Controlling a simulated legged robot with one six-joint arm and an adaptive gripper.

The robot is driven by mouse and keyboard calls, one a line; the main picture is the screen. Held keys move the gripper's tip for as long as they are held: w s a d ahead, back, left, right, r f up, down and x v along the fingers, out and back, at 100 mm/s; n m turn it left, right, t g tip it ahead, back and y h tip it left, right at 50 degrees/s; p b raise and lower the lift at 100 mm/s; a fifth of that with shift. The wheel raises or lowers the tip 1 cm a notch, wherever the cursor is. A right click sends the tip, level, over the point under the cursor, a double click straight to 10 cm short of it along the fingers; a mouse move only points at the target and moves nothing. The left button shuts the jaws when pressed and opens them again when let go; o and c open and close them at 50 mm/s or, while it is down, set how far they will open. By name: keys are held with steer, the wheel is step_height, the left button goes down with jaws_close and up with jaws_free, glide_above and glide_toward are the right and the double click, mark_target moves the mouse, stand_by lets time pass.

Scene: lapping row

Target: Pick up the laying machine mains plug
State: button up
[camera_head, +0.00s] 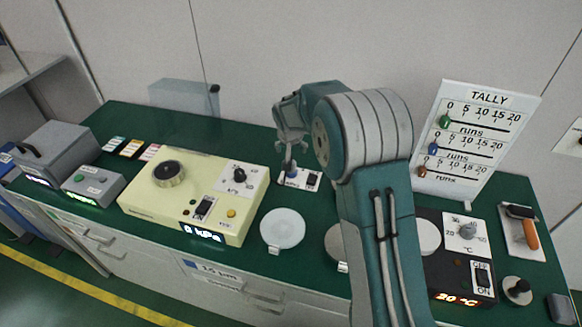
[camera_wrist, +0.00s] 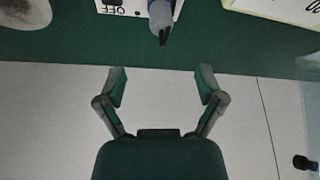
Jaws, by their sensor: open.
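A small grey-blue plug-like piece with a dark tip (camera_wrist: 161,20) stands over a white switch plate (camera_wrist: 112,5) marked OFF at the top of the wrist view. I take it for the mains plug, though its upper part is cut off by the picture edge. In the head view it is a small dark blue piece (camera_head: 289,168) by the white plate (camera_head: 302,180) at the back of the bench. My gripper (camera_wrist: 161,80) is open and empty, its fingertips apart and short of the plug, roughly in line with it. In the head view my gripper (camera_head: 291,143) hangs close above it.
A cream machine (camera_head: 180,200) reading 0 kPa stands left of the plate on the green bench (camera_head: 150,125). A pale disc (camera_head: 283,229) lies in front. The tally board (camera_head: 475,130) and a dark 20 °C unit (camera_head: 455,275) are right. The wall is close behind.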

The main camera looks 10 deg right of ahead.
steer(key=x, duration=1.1)
steer(key=shift+s+a, duration=0.15)
jaws_close()
